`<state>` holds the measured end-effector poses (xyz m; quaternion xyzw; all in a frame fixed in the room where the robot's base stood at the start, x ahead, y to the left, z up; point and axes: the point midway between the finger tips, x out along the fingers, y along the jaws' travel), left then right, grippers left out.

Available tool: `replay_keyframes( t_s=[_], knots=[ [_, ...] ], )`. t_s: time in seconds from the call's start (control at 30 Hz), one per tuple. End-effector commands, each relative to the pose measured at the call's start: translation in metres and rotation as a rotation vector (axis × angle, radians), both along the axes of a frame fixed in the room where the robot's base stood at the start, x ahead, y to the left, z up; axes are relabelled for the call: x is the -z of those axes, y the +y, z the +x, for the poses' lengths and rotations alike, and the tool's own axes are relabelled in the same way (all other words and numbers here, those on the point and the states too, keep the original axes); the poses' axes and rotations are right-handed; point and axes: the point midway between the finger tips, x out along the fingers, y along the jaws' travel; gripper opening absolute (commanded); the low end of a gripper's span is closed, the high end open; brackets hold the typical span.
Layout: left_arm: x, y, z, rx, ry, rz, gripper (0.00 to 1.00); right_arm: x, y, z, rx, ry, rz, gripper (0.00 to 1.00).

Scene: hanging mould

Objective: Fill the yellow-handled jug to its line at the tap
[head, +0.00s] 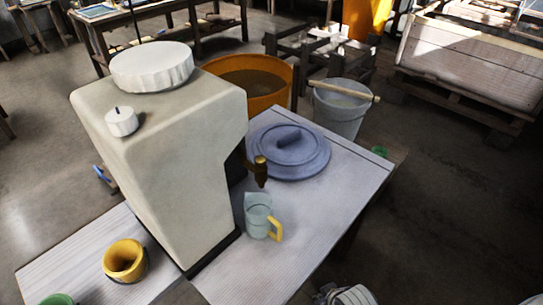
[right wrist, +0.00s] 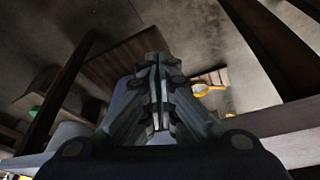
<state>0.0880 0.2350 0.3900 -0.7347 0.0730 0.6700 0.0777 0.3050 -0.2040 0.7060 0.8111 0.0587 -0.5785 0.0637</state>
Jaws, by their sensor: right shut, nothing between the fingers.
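The jug (head: 258,214), pale blue-green with a yellow handle (head: 276,230), stands upright on the grey table beside the large cream dispenser (head: 180,160). The brass tap (head: 261,172) sticks out from the dispenser's right side, above and close to the jug. I cannot make out a fill line or any water in the jug. My right gripper (right wrist: 158,90) is shut and empty in the right wrist view. Part of my right arm seems to show at the bottom edge of the head view, apart from the jug. My left gripper is not in view.
A round blue-grey lid (head: 288,152) lies behind the jug. A grey bucket (head: 341,108) and an orange tub (head: 250,80) stand beyond the table. A yellow cup (head: 125,261) stands left of the dispenser. The table right of the jug is clear.

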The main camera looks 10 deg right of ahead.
Motion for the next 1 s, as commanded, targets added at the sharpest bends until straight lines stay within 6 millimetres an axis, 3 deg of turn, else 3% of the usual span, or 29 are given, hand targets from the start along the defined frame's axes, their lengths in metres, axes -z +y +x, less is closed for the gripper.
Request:
replay_keyframes(
  t_s=[0.03, 0.17, 0.2, 0.47, 0.7, 1.0],
  knots=[
    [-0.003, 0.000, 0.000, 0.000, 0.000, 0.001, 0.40, -0.018, 0.000, 0.001, 0.001, -0.012, 0.001, 0.00],
    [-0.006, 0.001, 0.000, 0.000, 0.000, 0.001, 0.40, -0.057, -0.001, 0.003, 0.002, -0.044, 0.003, 0.00],
    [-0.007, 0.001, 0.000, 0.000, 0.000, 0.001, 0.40, -0.071, -0.002, 0.012, 0.001, -0.092, 0.006, 0.00],
    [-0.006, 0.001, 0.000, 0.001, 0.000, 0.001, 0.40, -0.102, -0.002, 0.078, -0.013, -0.399, 0.053, 0.00],
    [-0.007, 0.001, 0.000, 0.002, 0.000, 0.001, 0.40, -0.157, 0.005, 0.133, -0.056, -0.740, 0.147, 0.00],
    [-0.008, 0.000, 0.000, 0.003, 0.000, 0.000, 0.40, -0.248, 0.021, 0.162, -0.162, -1.159, 0.335, 0.00]
  ],
)
